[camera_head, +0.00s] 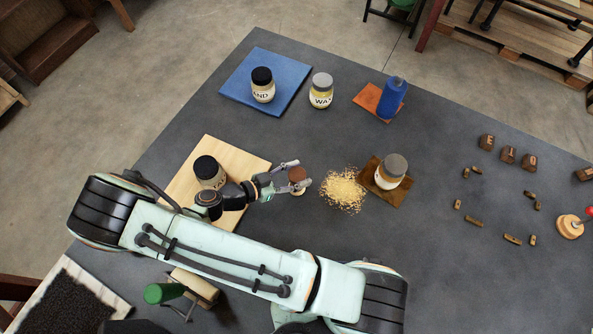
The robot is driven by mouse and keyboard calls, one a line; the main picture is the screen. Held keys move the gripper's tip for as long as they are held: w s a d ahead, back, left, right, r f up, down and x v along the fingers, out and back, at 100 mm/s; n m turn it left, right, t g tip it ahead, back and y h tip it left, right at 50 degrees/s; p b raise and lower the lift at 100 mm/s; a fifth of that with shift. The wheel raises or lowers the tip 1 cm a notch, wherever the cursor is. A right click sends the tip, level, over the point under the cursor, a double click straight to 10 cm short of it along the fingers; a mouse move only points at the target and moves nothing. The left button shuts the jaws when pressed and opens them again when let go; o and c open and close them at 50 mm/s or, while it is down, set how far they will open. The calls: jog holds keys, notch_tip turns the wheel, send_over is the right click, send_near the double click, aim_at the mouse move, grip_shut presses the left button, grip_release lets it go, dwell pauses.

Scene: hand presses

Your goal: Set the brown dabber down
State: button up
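The brown dabber (296,174) has a round brown top and a paler part below it. My gripper (297,174) reaches in from the left, with one finger on the far side of the dabber and one on the near side. The fingers appear shut on it. It is over the dark grey table (290,122), just left of a pile of pale yellow grains (343,190). I cannot tell whether its underside touches the table.
A wooden board (248,158) with a black-lidded jar (208,170) lies left. A grey-lidded jar (391,172) stands on a brown mat (371,169). Behind are a blue mat (293,68), a WAX jar (321,92) and a blue bottle (392,99). Table between is clear.

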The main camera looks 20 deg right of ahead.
jog(key=o, duration=0.4)
jog(key=shift+o, duration=0.2)
